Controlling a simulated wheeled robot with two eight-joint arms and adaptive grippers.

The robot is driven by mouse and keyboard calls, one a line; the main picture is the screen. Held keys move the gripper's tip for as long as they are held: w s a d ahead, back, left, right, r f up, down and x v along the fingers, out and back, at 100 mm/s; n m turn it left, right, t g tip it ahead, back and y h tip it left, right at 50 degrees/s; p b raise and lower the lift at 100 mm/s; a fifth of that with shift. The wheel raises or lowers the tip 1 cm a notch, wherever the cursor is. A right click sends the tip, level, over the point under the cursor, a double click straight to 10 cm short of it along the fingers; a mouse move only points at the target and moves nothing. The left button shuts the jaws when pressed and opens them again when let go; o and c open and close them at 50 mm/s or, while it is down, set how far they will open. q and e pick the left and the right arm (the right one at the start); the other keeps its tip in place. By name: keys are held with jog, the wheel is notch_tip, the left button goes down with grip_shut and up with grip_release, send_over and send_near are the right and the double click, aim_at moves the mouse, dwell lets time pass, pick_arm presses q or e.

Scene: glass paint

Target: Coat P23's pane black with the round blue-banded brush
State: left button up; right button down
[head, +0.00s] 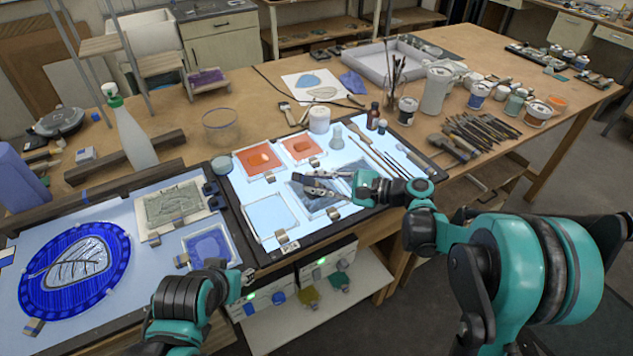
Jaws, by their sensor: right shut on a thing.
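My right gripper (348,177) reaches over the lit panel from the right and is shut on a slim tool, apparently a brush. The tool is small and partly hidden, and I cannot make out a blue band. Below it lies a pane (318,203) with a dark grey, streaked surface; I cannot tell whether the tool touches it. Pane labels are too small to read, so I cannot say which is P23. A pale blue, clear-looking pane (270,215) lies to its left. My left gripper (246,284) is low by the panel's front edge, its jaws unclear.
Two orange panes (258,161) (301,148) lie behind on the panel. Several brushes (372,152) lie at its right side, with small bottles (373,115) behind. A blue round leaf piece (75,268) and framed panes lie left.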

jog(key=shift+f+b, duration=0.3)
jog(key=shift+b, duration=0.1)
dwell(0.8)
jog(key=shift+r+p, duration=0.8)
jog(key=shift+r, duration=0.3)
notch_tip(320, 180, up, 4)
jog(key=p, duration=0.3)
dwell(0.4)
